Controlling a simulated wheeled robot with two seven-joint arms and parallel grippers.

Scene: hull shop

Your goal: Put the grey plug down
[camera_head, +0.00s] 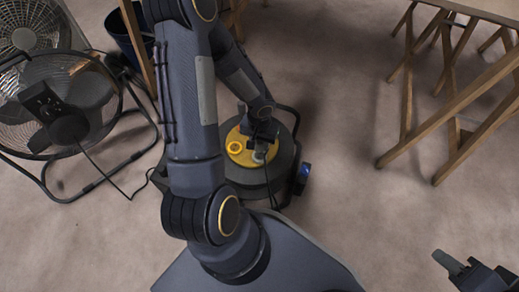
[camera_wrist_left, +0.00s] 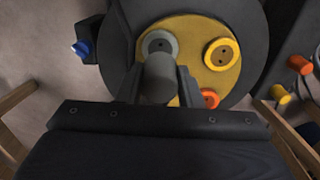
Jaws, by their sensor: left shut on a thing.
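My left gripper (camera_head: 261,142) reaches down over the yellow disc (camera_head: 236,139) on top of a round dark drum (camera_head: 249,174). In the left wrist view, its fingers (camera_wrist_left: 160,88) are shut on the grey plug (camera_wrist_left: 158,76), which stands between them. The far end of the plug overlaps a grey round socket (camera_wrist_left: 161,40) on the yellow disc; I cannot tell whether it is seated in it. A yellow socket (camera_wrist_left: 221,53) and an orange socket (camera_wrist_left: 209,97) show beside it. My right gripper (camera_head: 468,270) is at the lower right, away from the drum; its opening is unclear.
A blue part (camera_head: 305,169) sticks out at the drum's right side. A black floor fan (camera_head: 61,115) stands at left, with a cable towards the drum. Wooden trestles (camera_head: 408,110) stand at right. Orange (camera_wrist_left: 299,64) and yellow (camera_wrist_left: 280,93) plugs show at the wrist view's right.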

